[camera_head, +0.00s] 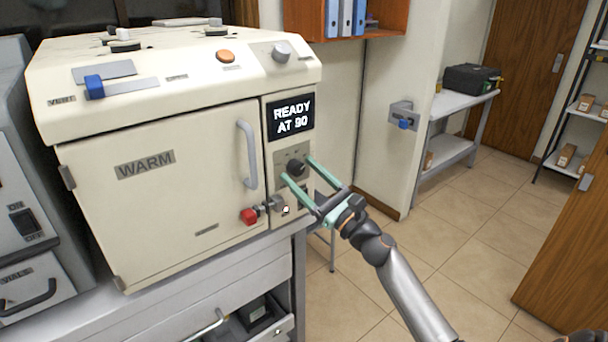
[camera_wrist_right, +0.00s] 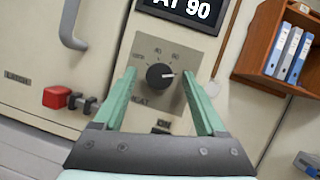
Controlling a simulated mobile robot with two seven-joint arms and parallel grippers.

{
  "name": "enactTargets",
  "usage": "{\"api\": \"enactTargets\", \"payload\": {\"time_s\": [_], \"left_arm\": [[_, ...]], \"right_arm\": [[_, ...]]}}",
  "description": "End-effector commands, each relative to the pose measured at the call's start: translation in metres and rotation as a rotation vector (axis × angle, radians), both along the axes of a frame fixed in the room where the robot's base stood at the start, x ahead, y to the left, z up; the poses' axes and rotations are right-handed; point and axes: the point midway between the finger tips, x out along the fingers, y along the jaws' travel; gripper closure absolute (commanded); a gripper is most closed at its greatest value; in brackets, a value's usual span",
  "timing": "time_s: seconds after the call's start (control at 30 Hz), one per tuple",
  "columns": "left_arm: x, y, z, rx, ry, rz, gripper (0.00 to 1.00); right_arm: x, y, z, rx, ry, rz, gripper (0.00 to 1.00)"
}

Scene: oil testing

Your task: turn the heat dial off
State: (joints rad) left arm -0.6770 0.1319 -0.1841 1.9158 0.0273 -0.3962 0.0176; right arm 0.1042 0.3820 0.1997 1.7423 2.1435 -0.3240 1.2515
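The heat dial (camera_head: 296,168) is a round black knob on a grey plate, below a black screen (camera_head: 291,117) reading "READY AT 90" on the cream cabinet's front. In the wrist view the fingertips (camera_wrist_right: 158,71) lie on either side of the dial, with gaps visible between. Whether they reach level with the knob I cannot tell. My left gripper is not in view.
A red-ended latch (camera_head: 250,216) and the grey door handle (camera_head: 248,155) lie left of the dial. An orange button (camera_head: 225,56) and a grey knob (camera_head: 282,50) sit on top. Open floor lies to the right.

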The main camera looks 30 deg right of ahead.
Motion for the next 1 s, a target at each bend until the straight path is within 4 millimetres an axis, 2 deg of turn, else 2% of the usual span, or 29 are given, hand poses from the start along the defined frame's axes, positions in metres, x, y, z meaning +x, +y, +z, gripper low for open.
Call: {"api": "enactTargets", "payload": {"time_s": [0.07,0.63,1.0], "left_arm": [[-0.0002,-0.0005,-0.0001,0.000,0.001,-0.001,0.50],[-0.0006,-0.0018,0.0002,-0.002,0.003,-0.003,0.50],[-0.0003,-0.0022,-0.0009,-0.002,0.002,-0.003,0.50]], "right_arm": [[-0.0002,-0.0001,-0.0001,0.000,0.000,0.000,0.35],[-0.0004,-0.0001,-0.0001,0.000,0.000,0.000,1.00],[-0.0003,-0.0004,-0.0006,-0.024,-0.002,0.000,1.00]]}}
